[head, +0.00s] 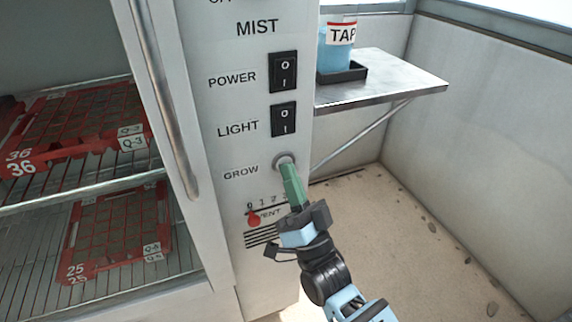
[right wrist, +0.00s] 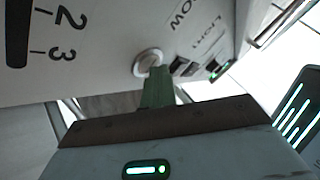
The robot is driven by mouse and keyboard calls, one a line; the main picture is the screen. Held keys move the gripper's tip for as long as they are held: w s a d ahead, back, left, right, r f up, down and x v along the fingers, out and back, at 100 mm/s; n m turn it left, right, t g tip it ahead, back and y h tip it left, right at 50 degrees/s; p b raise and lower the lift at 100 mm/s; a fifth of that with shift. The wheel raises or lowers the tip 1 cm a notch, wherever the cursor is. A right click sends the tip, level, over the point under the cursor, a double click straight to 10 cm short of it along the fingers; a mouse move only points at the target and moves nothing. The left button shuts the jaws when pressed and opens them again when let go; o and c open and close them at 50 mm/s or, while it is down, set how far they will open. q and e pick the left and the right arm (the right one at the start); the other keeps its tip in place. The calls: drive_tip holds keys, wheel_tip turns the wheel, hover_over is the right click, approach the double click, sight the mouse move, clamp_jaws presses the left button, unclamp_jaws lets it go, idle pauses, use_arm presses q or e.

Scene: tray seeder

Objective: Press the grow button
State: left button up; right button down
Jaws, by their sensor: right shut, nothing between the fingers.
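The grow button (head: 284,161) is a round knob with a pale ring, right of the GROW label on the cabinet's panel. It also shows in the right wrist view (right wrist: 148,61) as a whitish disc. My right gripper (head: 289,170) is shut and empty, its green fingers pointing up at the button. In the right wrist view the fingertips (right wrist: 157,70) overlap the button's lower edge. They are at or very close to it; I cannot tell whether they touch. The fingers hide part of the button. My left gripper is not in view.
Above the button are the LIGHT switch (head: 284,119) and POWER switch (head: 283,72). Below is a vent slider with a red knob (head: 254,218). A metal handle (head: 166,100) and racks with red trays (head: 70,283) are left. A metal shelf (head: 415,78) holds a blue TAP container (head: 335,55).

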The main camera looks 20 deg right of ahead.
drive_tip(key=shift+s, duration=0.15)
drive_tip(key=shift+s+p, duration=0.45)
drive_tip(key=shift+s, duration=0.35)
drive_tip(key=s+p, duration=0.2)
drive_tip(key=s, duration=0.3)
drive_tip(key=shift+d, duration=0.1)
idle(0.4)
